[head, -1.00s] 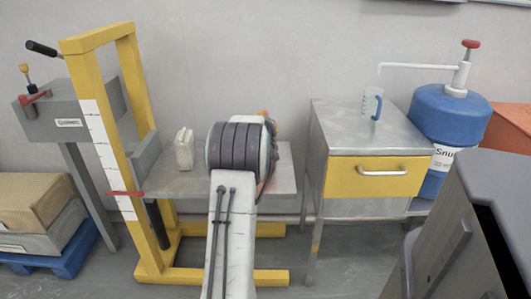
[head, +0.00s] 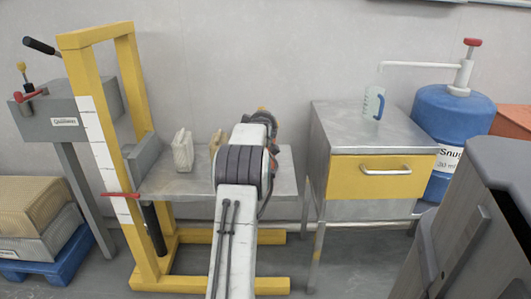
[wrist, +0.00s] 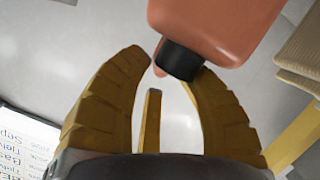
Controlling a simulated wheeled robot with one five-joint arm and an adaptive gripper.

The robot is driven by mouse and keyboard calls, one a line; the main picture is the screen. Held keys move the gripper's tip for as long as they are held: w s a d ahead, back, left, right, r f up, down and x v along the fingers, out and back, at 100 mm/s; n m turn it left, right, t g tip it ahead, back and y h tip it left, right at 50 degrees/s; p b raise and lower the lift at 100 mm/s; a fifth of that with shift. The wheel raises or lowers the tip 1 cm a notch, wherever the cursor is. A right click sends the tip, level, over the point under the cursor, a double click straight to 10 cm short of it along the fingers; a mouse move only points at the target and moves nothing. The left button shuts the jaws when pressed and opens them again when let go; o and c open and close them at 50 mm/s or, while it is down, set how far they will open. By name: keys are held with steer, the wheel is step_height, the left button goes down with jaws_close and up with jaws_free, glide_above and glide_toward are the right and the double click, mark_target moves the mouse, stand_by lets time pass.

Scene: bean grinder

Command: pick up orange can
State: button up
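The orange can (wrist: 215,25) is in the wrist view at the top, with a black cap (wrist: 180,62) toward my gripper. My gripper (wrist: 172,75) shows there with its yellow fingers spread apart. The cap lies between or just beyond the fingertips in the picture; I cannot tell whether they touch. The fingers are not closed around the can. In the head view the can is not visible, and my arm hides most of the gripper.
A metal table (head: 180,183) in a yellow lift frame (head: 90,125) holds a white packet (head: 183,151) and a tan one (head: 216,142). To the right, a metal cabinet (head: 330,113) bears a clear blue-handled jug (head: 373,104). A blue drum (head: 435,130) stands farther right.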

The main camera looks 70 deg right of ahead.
steer(key=shift+w+d+f+b, duration=0.15)
steer(key=shift+d+b, duration=0.25)
steer(key=shift+d, duration=0.3)
steer(key=shift+c, duration=0.2)
jaws_close()
steer(key=shift+r, duration=0.2)
